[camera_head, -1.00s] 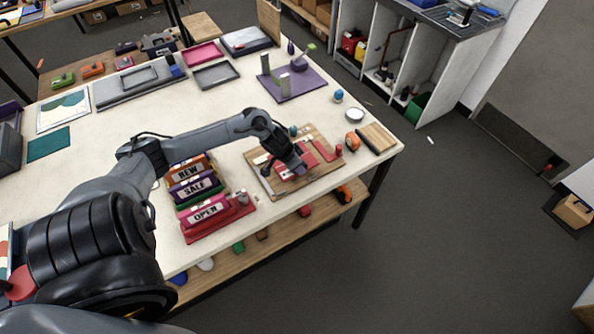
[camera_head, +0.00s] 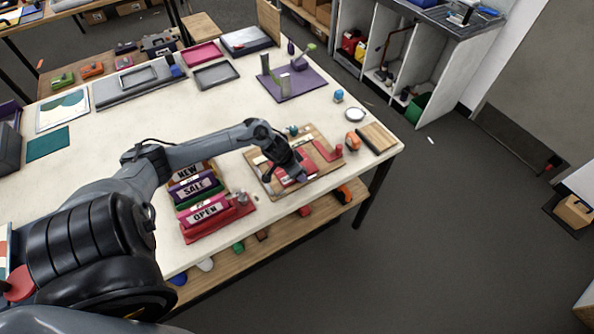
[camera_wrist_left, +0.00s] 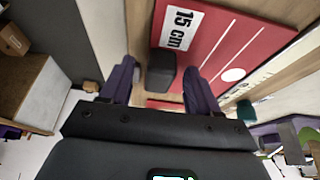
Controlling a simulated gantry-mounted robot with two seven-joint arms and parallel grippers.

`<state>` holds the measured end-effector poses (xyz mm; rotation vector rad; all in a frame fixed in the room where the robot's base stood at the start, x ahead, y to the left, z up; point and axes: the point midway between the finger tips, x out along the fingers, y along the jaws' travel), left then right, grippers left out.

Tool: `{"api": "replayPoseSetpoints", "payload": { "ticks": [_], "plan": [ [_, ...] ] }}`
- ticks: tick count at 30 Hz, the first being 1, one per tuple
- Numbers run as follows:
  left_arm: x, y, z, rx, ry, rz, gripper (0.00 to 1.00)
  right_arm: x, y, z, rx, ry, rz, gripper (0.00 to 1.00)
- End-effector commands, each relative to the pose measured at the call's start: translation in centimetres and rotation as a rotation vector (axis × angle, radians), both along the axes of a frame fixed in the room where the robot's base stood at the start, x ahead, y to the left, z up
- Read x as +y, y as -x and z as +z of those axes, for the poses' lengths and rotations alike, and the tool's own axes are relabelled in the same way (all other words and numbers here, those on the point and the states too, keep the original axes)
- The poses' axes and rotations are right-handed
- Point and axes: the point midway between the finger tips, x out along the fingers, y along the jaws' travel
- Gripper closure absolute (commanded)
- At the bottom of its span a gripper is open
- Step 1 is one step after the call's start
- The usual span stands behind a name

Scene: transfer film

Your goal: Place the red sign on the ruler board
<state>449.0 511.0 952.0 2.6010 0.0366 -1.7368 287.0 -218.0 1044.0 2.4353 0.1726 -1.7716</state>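A flat red sign (camera_head: 291,181) lies on the wooden ruler board (camera_head: 266,186), partly hidden under my left gripper (camera_head: 299,173). In the left wrist view the red sign (camera_wrist_left: 223,45) carries a white "15 cm" label, white lines and a white oval. A dark grey block (camera_wrist_left: 161,71) stands on or beside it, between the two purple fingers of my left gripper (camera_wrist_left: 158,80). Gaps show on both sides of the block, so the gripper looks open around it. Whether the sign lies flat against the board is hard to tell. My right gripper is not in view.
A rack with NEW, SALE and OPEN signs (camera_head: 205,213) stands left of the board. A red angled piece (camera_head: 327,151) lies at the board's right. An orange object (camera_head: 352,141) and a wooden block (camera_head: 378,137) sit near the table's right edge.

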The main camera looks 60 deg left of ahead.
Motion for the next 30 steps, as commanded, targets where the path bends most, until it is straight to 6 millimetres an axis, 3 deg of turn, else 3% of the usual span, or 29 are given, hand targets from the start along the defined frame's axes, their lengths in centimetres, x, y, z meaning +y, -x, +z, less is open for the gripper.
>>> {"api": "replayPoseSetpoints", "payload": {
  "ticks": [11, 24, 30],
  "plan": [
    [0.0, 0.5, 1.4, 0.001, -0.002, -0.001, 0.39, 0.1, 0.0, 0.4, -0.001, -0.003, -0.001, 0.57],
    [-0.1, 3.4, 8.5, 0.002, -0.003, -0.002, 0.39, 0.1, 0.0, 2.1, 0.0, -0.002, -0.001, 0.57],
    [-0.2, 4.3, 10.6, 0.0, 0.001, -0.001, 0.39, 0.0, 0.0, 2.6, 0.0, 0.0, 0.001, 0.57]
  ]
}}
